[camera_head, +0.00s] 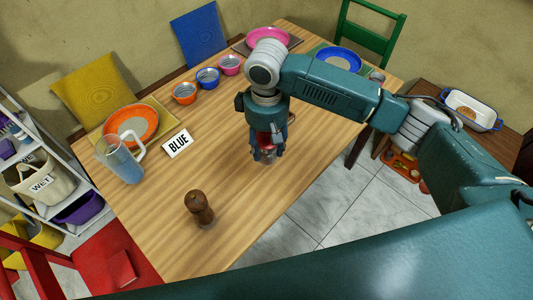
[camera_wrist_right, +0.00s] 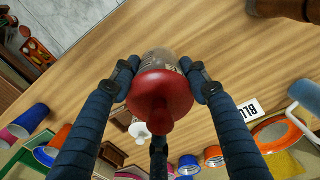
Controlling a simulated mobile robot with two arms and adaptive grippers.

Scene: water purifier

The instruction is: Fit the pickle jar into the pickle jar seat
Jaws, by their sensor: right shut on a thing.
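My right gripper (camera_head: 266,148) points down over the right part of the wooden table. It is shut on the pickle jar (camera_head: 268,156), a clear glass jar with a red lid. In the right wrist view the fingers (camera_wrist_right: 160,85) close around the red knobbed lid of the pickle jar (camera_wrist_right: 163,95), with the glass body beyond it. I cannot tell whether the jar touches the table. I cannot make out the pickle jar seat for certain; a brown wooden piece (camera_wrist_right: 112,154) and a white-topped item (camera_wrist_right: 138,129) show partly behind the fingers. My left gripper is not in view.
A brown pepper mill (camera_head: 199,210) stands near the table's front. A pitcher (camera_head: 121,160), a BLUE sign (camera_head: 177,143) and an orange plate (camera_head: 131,125) are at left. Several small bowls (camera_head: 207,78) line the back. The table's middle is clear; its right edge is close to the jar.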

